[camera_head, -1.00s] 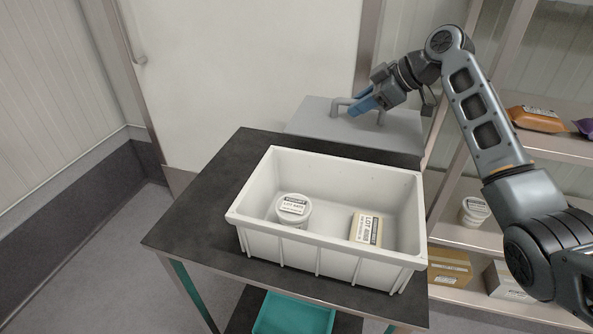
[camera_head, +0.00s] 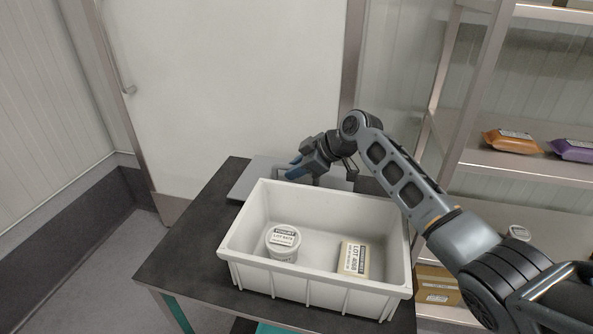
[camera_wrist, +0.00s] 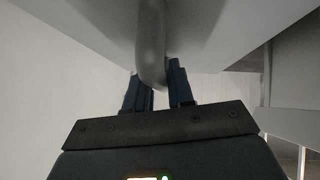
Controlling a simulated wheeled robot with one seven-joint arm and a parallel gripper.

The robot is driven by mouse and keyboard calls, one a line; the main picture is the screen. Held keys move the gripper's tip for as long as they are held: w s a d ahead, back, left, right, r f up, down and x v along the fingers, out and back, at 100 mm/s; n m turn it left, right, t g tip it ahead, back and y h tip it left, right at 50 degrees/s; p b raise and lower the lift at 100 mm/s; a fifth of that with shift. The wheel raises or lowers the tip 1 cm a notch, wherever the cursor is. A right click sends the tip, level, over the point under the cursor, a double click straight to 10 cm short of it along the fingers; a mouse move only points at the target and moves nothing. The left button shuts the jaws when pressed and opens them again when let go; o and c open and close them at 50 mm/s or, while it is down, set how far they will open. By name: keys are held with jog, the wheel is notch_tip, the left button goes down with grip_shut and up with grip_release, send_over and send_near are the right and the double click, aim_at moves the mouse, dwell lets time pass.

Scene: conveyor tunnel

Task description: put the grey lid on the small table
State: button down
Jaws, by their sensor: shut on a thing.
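The grey lid (camera_head: 256,180) is a flat plate with a bar handle, seen behind the white crate. My gripper (camera_head: 295,173) is shut on the lid's handle. In the wrist view the handle (camera_wrist: 151,40) runs between the two blue fingers (camera_wrist: 160,88), and the lid's grey underside or face fills the upper part. The small table (camera_head: 190,255) has a dark top and stands in front of me. The lid overlaps the table's back part in the head view. I cannot tell whether it touches the top. The crate hides its near right part.
The white crate (camera_head: 235,262) takes up most of the tabletop. It holds a round yogurt tub (camera_head: 283,243) and a yellow labelled block (camera_head: 353,260). Bare tabletop shows to its left. A shelf rack (camera_head: 520,165) with packets stands at the right, and a door (camera_head: 235,80) is behind.

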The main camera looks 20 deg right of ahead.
jog(key=shift+f, duration=0.7)
jog(key=shift+f, duration=0.1)
jog(key=c, duration=1)
grip_release()
jog(key=b+v, duration=0.1)
jog(key=v, duration=1.1)
jog(key=shift+b, duration=0.3)
jog(key=shift+d, duration=0.1)
